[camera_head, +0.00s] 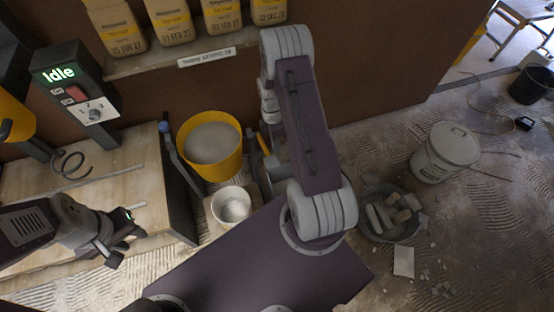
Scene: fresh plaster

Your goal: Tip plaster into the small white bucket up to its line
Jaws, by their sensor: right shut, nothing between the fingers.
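The small white bucket (219,218) stands upright on a pale board, left of my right arm. Its inside looks pale; I cannot make out its line or fill level. A yellow bucket (222,172) of grey plaster (210,142) stands upright just behind it. My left gripper (121,243) is at the lower left, open and empty, apart from both buckets. My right gripper (268,163) is shut and empty, low beside the yellow bucket's right side and largely hidden by my arm.
A control post reading "Idle" (62,74) stands at the left by a wooden bench (130,155). Plaster bags (170,22) line a shelf. A yellow-handled tool (264,143) is near my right gripper. At right are a rubble tub (375,230) and lidded white bucket (440,160).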

